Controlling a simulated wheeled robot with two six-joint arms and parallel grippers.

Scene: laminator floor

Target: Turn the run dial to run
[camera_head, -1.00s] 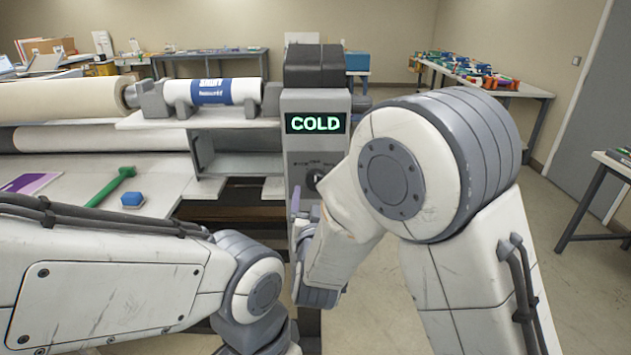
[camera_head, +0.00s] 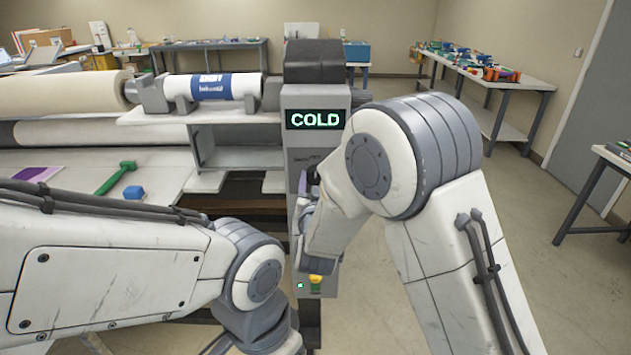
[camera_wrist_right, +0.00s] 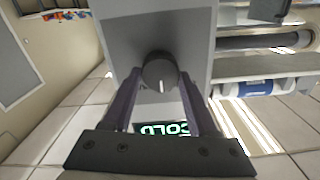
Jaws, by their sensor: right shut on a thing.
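The run dial (camera_wrist_right: 160,72) is a round black knob with a white pointer mark on the grey face of the laminator's control post (camera_head: 300,155). In the right wrist view its mark points toward the display. In the head view my right wrist hides most of the dial. My right gripper (camera_wrist_right: 160,82) has one dark finger on each side of the dial and is shut on it. The display (camera_head: 315,119) above the dial reads COLD in green. My left arm (camera_head: 120,265) reaches in from the left, but its gripper is out of the picture.
Left of the post are a white film roll (camera_head: 225,87) with a blue label, a green tool (camera_head: 115,178) and a blue block (camera_head: 133,192). Open floor lies right.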

